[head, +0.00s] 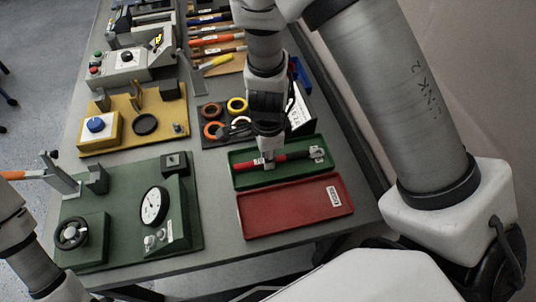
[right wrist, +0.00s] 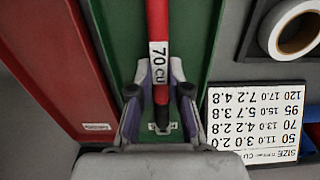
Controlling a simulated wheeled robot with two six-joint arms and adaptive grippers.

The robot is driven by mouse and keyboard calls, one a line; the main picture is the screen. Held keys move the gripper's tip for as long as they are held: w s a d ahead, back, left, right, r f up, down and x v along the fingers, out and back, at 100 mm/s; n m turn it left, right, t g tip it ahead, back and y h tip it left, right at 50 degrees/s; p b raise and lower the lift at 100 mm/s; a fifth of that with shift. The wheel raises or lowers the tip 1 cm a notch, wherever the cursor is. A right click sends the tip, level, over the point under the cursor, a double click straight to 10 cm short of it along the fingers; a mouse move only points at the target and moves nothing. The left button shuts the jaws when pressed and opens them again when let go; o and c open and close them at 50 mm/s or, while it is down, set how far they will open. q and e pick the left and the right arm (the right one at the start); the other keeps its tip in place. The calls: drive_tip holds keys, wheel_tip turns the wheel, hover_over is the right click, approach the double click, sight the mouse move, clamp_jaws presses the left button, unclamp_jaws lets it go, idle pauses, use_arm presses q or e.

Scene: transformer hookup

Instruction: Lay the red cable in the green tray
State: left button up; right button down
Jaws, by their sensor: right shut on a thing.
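The red cable (head: 293,156) lies lengthwise over the green tray (head: 240,181), within its outline. Whether it touches the tray floor I cannot tell. In the right wrist view the cable (right wrist: 157,20) carries a white "70 CU" tag and runs between the two fingertips of the gripper (right wrist: 160,95). The green tray (right wrist: 190,30) lies beneath it. My left gripper is out of view; only part of my left arm shows at the lower left.
A red tray (head: 290,220) stands in front of the green one. Tape rolls (head: 236,105) and a printed size card (right wrist: 255,122) lie beside it. A green fixture with a dial gauge (head: 153,206) stands left, a yellow fixture (head: 170,110) behind it. Tools lie at the back.

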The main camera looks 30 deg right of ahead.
drive_tip(key=shift+f, duration=0.25)
idle(0.6)
drive_tip(key=c, duration=1)
unclamp_jaws()
drive_tip(key=shift+c, duration=0.2)
drive_tip(key=shift+r, duration=0.1)
wheel_tip(320, 180, up, 7)
drive_tip(key=p, duration=0.7)
